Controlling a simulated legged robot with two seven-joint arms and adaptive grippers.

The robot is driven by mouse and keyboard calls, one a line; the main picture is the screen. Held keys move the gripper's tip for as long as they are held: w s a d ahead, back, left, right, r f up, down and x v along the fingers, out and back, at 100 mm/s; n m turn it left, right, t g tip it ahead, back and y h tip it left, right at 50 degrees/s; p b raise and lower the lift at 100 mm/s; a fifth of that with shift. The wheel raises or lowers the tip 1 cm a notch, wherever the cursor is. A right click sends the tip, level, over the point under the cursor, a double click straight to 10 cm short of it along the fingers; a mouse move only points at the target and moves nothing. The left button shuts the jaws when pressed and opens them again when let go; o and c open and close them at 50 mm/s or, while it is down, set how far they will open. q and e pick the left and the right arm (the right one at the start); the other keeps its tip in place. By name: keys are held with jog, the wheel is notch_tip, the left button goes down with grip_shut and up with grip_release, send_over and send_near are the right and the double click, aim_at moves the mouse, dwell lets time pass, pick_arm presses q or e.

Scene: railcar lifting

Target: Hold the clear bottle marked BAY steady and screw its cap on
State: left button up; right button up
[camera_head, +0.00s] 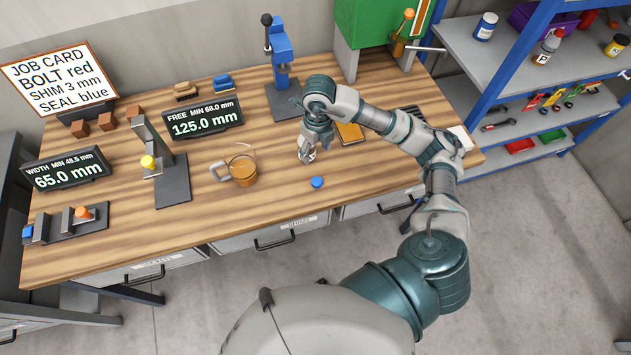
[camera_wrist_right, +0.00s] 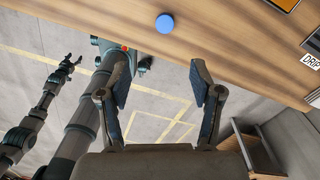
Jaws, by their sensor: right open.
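A small round blue cap (camera_head: 317,182) lies on the wooden bench near its front edge. It also shows in the right wrist view (camera_wrist_right: 164,23), beyond my fingertips. I cannot make out a clear bottle marked BAY in either view. My right gripper (camera_head: 307,154) is above the bench, just behind the cap in the head view. Its two fingers stand apart with nothing between them in the wrist view (camera_wrist_right: 159,85). My left gripper (camera_wrist_right: 71,62) shows small at the left of the wrist view, away from the bench; its jaws are too small to judge.
A mug with amber contents (camera_head: 243,171) stands left of the cap. A grey stand (camera_head: 172,180), two displays, a blue press (camera_head: 282,55) and a green machine (camera_head: 372,35) line the bench. Shelves (camera_head: 500,90) with small bottles are at right. Bench front around the cap is clear.

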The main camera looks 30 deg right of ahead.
jog(key=d, duration=0.2)
jog(key=p, duration=0.1)
send_over(317, 180)
notch_tip(317, 180, down, 6)
jog(key=f, duration=0.3)
jog(key=f+p, duration=0.1)
jog(key=f, duration=0.1)
jog(key=shift+d+f, duration=0.3)
jog(key=shift+f, duration=0.05)
jog(key=shift+d+f, duration=0.15)
jog(key=shift+f, duration=0.05)
jog(key=shift+a, duration=0.4)
jog(key=shift+s+a+f, duration=0.1)
jog(key=shift+a+f, duration=0.1)
jog(key=shift+f, duration=0.1)
notch_tip(317, 180, down, 4)
jog(key=shift+a+r+p, duration=0.15)
jog(key=shift+p, duration=0.6)
jog(key=shift+f, duration=0.3)
pick_arm(q)
jog(key=r, duration=0.1)
jog(key=d+r, duration=0.1)
jog(key=r, duration=0.1)
jog(key=shift+d+r, duration=0.2)
jog(key=shift+r, duration=0.1)
pick_arm(e)
jog(key=shift+d+f, duration=0.2)
jog(key=shift+d, duration=0.1)
